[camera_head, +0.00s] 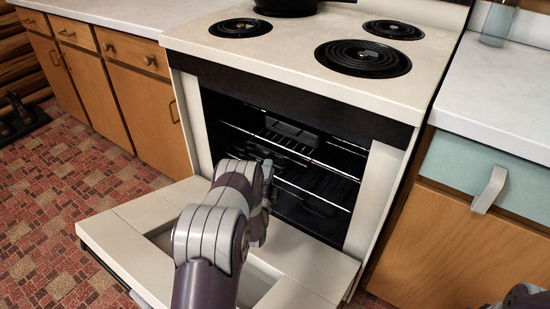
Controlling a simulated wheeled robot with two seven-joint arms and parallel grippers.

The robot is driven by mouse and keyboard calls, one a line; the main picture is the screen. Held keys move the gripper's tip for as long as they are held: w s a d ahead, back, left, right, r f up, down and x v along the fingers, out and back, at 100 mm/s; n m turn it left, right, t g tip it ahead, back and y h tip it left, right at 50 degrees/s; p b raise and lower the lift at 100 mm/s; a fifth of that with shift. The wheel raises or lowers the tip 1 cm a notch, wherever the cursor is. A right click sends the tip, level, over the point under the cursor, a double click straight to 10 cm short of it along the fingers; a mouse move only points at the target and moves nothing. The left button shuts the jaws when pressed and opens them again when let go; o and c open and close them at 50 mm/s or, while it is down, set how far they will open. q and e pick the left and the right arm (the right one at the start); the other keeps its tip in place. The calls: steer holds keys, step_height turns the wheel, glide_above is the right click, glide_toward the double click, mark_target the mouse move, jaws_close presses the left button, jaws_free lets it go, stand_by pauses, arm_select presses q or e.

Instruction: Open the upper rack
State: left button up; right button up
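The white oven's door (125,247) is folded down, so its dark inside shows. The upper rack (325,165), a set of thin metal bars, spans the oven across its upper part. A lower rack (318,199) lies beneath it. My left arm reaches over the lowered door to the oven opening. My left gripper (268,172) is at the opening, near the left part of the racks. It is mostly hidden by my wrist and the dark interior, so its fingers and any contact with the rack cannot be made out. Only a bit of my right arm shows at the bottom right corner.
The stovetop (270,55) above has black coil burners and a dark pan (285,6) at the back. Wooden cabinets stand left (105,85) and right (440,245), the right one with a pale green drawer (465,165). Tiled floor (70,190) is clear at the left.

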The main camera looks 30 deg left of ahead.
arm_select(q)
steer(key=b+x, duration=0.2)
steer(key=x, duration=0.7)
steer(key=shift+w+b, duration=0.35)
steer(key=shift+a, duration=0.15)
steer(key=shift+c, duration=0.3)
steer(key=shift+r, duration=0.1)
jaws_close()
